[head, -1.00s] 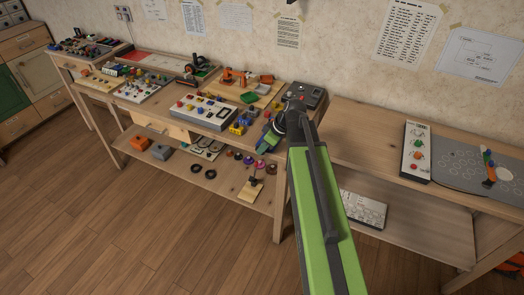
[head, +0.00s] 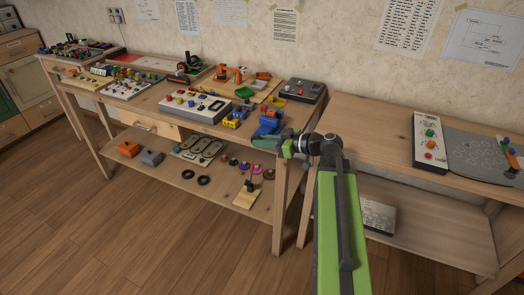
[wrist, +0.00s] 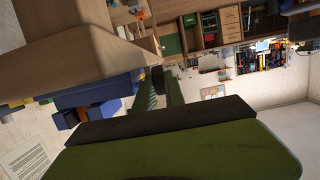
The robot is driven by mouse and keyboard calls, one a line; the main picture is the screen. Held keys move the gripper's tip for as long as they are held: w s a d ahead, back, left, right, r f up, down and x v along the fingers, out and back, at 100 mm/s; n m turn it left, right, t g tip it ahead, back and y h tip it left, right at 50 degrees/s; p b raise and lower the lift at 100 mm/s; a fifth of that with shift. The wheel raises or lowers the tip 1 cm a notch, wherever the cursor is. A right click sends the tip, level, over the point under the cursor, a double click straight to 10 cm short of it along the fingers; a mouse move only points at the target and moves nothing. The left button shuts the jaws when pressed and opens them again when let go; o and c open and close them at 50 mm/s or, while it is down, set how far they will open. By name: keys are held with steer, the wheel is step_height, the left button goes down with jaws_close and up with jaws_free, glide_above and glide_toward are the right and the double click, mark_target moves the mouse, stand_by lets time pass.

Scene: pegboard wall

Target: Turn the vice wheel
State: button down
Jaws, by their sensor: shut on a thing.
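The blue vice (head: 270,123) stands at the front right edge of the left workbench. Its blue body also shows at the left of the wrist view (wrist: 95,93). My gripper (head: 263,142) is at the bench's front edge, just below and in front of the vice. In the wrist view its two green fingers (wrist: 158,88) are close together with a small dark part between their tips. The gripper is shut on this part, which appears to be the vice wheel. The wheel itself is mostly hidden by the fingers, and its angle cannot be told.
A grey box (head: 305,90) sits behind the vice, and a button panel (head: 195,104) is to its left. A lower shelf (head: 215,190) holds rings and blocks. A second bench (head: 370,120) stands at the right. The floor in front is clear.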

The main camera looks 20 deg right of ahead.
steer(key=shift+f+t+y+b, duration=0.1)
steer(key=shift+t+y+b, duration=0.3)
steer(key=shift+b, duration=0.3)
steer(key=c, duration=1.4)
jaws_free()
steer(key=p+v, duration=0.3)
steer(key=v, duration=1.4)
steer(key=shift+s+d, duration=0.15)
